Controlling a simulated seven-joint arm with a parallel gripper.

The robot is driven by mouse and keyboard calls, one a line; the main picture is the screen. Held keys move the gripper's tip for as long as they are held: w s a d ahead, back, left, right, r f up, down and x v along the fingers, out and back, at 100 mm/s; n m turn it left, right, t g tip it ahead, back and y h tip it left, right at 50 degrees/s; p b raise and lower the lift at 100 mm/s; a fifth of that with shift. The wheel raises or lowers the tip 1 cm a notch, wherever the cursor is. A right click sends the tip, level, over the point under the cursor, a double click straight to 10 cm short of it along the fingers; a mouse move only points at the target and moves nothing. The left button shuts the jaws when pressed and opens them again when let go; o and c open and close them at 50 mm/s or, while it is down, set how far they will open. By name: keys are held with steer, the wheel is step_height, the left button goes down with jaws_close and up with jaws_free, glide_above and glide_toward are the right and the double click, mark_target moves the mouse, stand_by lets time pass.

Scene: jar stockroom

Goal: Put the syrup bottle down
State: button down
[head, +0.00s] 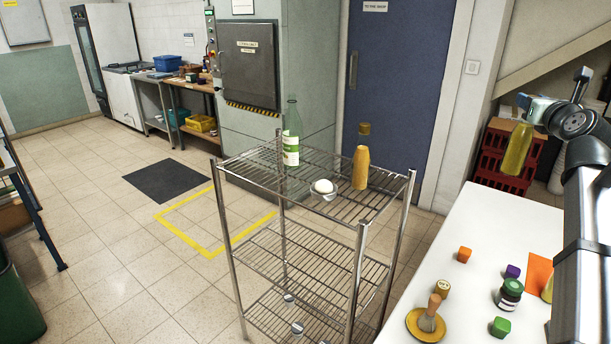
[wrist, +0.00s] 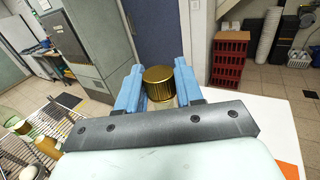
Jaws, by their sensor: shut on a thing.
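My gripper (head: 526,112) is shut on a yellow bottle (head: 517,149), which I take to be the syrup bottle. It hangs nearly upright, slightly tilted, in the air over the back of the white table (head: 480,226), with its base apparently clear of the top. In the wrist view its ribbed gold cap (wrist: 158,82) sits between the blue fingers (wrist: 160,92). The rest of the bottle is mostly hidden there. A wire rack (head: 252,160) stands left of the table.
The rack's top holds a green bottle (head: 291,135), an orange bottle (head: 361,168) and a white round thing (head: 323,187). Red crates (head: 491,160) stand behind.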

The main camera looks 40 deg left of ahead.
steer(key=shift+r, duration=1.55)
steer(key=shift+a+r, duration=0.1)
steer(key=shift+a, duration=0.05)
steer(key=shift+w+a+n+y, duration=0.15)
steer(key=shift+a+y, duration=0.05)
steer(key=shift+a, duration=0.25)
steer(key=shift+w+a+n+y, duration=0.15)
steer(key=shift+a+y, duration=0.05)
steer(key=shift+a, duration=0.25)
steer(key=s+a+f+n+g+y, duration=0.1)
steer(key=a+n+g+y, duration=0.45)
steer(key=a, duration=1.25)
steer(key=s+a+f+n+g+y, duration=0.1)
steer(key=s+a+n+g+y, duration=0.15)
steer(key=a+n+g, duration=1.1)
steer(key=s+a+r+m+g+h, duration=0.1)
steer(key=s+a+g, duration=0.2)
steer(key=a, duration=0.6)
steer(key=s+a+r+m+g, duration=0.1)
steer(key=s+a+g, duration=0.15)
steer(key=a, duration=0.55)
step_height(320, 180, down, 15)
steer(key=shift+s+a, duration=0.15)
steer(key=shift+s, duration=0.1)
steer(key=shift+f+t, duration=0.1)
steer(key=shift+t, duration=0.15)
